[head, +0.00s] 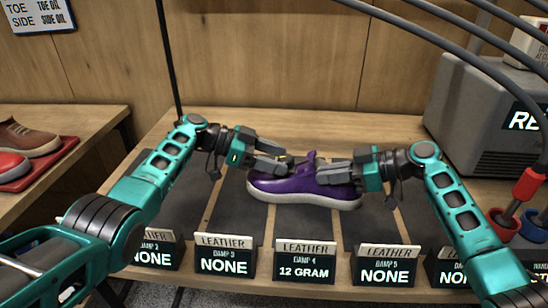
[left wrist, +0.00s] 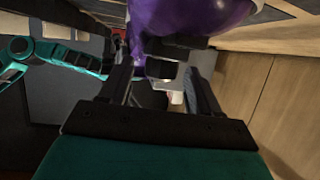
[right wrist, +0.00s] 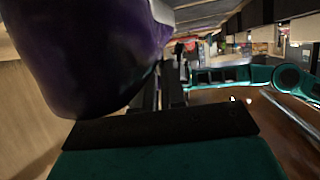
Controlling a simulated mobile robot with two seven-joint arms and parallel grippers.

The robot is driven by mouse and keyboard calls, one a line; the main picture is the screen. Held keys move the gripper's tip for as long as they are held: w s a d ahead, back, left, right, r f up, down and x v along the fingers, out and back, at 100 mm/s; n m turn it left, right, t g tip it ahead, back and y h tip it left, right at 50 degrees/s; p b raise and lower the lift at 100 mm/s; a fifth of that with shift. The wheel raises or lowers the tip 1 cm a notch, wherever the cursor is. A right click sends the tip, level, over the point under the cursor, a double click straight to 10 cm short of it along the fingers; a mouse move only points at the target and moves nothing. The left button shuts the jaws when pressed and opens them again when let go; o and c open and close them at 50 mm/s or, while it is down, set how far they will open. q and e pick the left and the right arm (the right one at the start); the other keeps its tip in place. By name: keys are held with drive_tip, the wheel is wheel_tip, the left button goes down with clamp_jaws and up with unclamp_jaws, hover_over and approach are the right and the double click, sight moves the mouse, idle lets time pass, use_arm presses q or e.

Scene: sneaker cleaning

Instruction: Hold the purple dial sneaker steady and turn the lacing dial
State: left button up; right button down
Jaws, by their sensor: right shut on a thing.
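The purple sneaker (head: 290,187) with a white sole is sideways above the middle dark mat in the head view. My right gripper (head: 328,171) is shut on its upper from the right. In the right wrist view the purple upper (right wrist: 85,50) fills the upper left. My left gripper (head: 284,160) is at the upper left side of the shoe. Its fingers stand apart in the left wrist view (left wrist: 163,80), with dark blocks between them and the purple upper (left wrist: 185,15) beyond. I cannot make out the lacing dial clearly; the fingers cover that area.
Label stands reading "NONE" and "12 GRAM" (head: 304,262) line the table's front edge. Dark mats (head: 230,215) lie behind them. A grey machine (head: 480,110) stands at right, near red and blue cups (head: 532,222). Other shoes (head: 25,140) sit on the left shelf.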

use_arm(q)
drive_tip(key=c, duration=1)
drive_tip(key=shift+o, duration=0.2)
drive_tip(key=shift+s+f, duration=0.15)
drive_tip(key=shift+s+n+t, duration=0.2)
drive_tip(key=shift+n+t, duration=0.7)
drive_tip(key=shift+t, duration=0.1)
drive_tip(key=shift+s+d+f+n+t+y, duration=0.1)
drive_tip(key=shift+s+d+n+t+y, duration=0.1)
drive_tip(key=shift+n+t+y, duration=0.65)
drive_tip(key=shift+s+d+n+t+y, duration=0.1)
drive_tip(key=shift+s+n+t+y, duration=0.2)
drive_tip(key=shift+n+t, duration=0.9)
drive_tip(key=o, duration=0.7)
drive_tip(key=shift+c, duration=0.2)
drive_tip(key=o, duration=0.4)
drive_tip(key=shift+w+a+r, duration=0.1)
drive_tip(key=shift+w+r, duration=0.05)
drive_tip(key=shift+r, duration=0.05)
